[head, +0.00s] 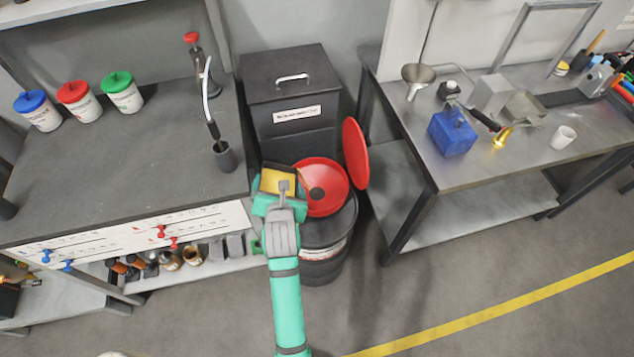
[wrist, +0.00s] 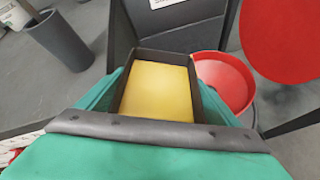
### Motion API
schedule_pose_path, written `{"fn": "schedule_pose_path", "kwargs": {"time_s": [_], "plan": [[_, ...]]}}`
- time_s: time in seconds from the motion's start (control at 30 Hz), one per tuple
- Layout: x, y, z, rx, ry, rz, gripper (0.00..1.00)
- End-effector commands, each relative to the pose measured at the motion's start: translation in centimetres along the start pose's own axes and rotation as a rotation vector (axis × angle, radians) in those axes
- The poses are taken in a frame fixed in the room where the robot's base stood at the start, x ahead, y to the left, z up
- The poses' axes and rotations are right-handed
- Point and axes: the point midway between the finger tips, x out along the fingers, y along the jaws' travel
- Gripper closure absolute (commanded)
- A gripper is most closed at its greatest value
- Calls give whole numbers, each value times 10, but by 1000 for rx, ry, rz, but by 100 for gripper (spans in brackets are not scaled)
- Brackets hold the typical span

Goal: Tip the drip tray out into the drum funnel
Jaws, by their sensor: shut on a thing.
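The drip tray is a dark rectangular tray (wrist: 203,100) with yellow contents (wrist: 158,90), seen from above in the wrist view. In the head view the yellow contents (head: 277,182) show at the end of my teal arm. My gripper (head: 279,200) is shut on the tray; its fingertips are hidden. The red drum funnel (head: 333,192) sits on a dark drum (head: 325,262), just right of the tray. It also shows in the wrist view (wrist: 228,76). Its red round lid (head: 355,153) stands open on the right. The tray looks about level, beside or over the funnel's left edge.
A dark lidded bin (head: 290,85) stands behind the funnel. A grey workbench (head: 150,165) with a dark cup (head: 224,157) is close on the left. A steel table (head: 500,175) with a blue can (head: 452,132) stands right. Open floor lies in front.

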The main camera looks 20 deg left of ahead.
Motion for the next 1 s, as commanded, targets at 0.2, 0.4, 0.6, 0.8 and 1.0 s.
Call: {"fn": "schedule_pose_path", "kwargs": {"time_s": [0.2,0.4,0.6,0.8,1.0], "plan": [[7,-6,-8,14,8,6,42],[14,-12,-17,28,17,12,42],[22,-18,-27,44,27,18,42],[32,-26,-38,62,38,25,42],[42,-33,-50,82,51,34,42]]}}
